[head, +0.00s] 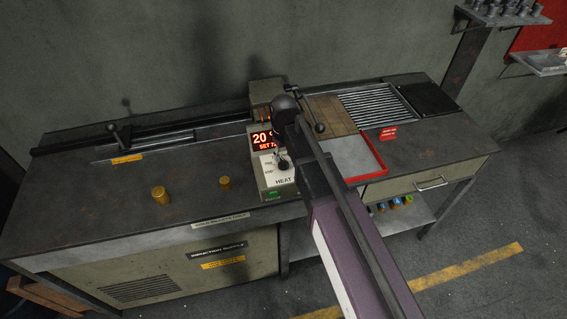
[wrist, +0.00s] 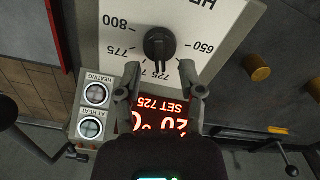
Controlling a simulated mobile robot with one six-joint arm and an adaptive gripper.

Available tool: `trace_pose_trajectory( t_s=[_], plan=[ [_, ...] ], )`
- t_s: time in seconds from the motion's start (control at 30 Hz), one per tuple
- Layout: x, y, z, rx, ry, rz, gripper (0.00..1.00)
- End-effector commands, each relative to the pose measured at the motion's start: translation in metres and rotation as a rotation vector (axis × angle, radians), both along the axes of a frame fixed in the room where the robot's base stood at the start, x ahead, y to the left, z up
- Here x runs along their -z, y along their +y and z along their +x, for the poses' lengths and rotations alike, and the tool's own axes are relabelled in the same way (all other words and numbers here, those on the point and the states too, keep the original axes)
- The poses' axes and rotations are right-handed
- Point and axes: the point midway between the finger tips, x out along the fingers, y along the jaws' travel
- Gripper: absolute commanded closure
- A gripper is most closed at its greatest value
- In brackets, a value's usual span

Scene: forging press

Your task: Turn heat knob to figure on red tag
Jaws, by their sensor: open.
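The heat knob (wrist: 159,44) is black and sits on a white dial plate (wrist: 185,20) with figures around it, upside down in the wrist view. Its pointer faces the display side, near the 725 mark. The red display (wrist: 165,115) reads SET 725, and in the head view (head: 265,140) it also shows 20. My gripper (wrist: 160,78) is open, its two fingers apart on either side, just short of the knob. In the head view my gripper (head: 283,158) is over the heat box and covers much of the dial. A red tag (head: 388,133) lies on the bench; its figure is too small to read.
A red-edged tray (head: 378,163) lies right of the heat box. Two brass cylinders (head: 159,194) stand on the bench to the left. Two round lamps (wrist: 96,94), marked HEATING and AT HEAT, sit beside the display. A lever (head: 305,103) rises behind my arm.

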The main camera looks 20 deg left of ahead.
Motion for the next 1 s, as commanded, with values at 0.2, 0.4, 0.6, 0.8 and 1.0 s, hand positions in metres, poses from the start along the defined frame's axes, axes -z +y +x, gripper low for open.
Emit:
trace_pose_trajectory(
  t_s=[0.2,0.4,0.6,0.8,1.0],
  plan=[
    [0.018,0.000,0.000,0.000,0.000,0.000,0.50],
    [0.023,0.000,0.000,0.000,0.000,0.000,0.50],
    [0.024,0.000,0.000,0.000,0.000,0.000,0.50],
    [0.023,0.000,0.000,0.000,0.000,0.000,0.53],
    [0.023,0.000,0.000,0.000,0.000,0.000,1.00]
  ],
)
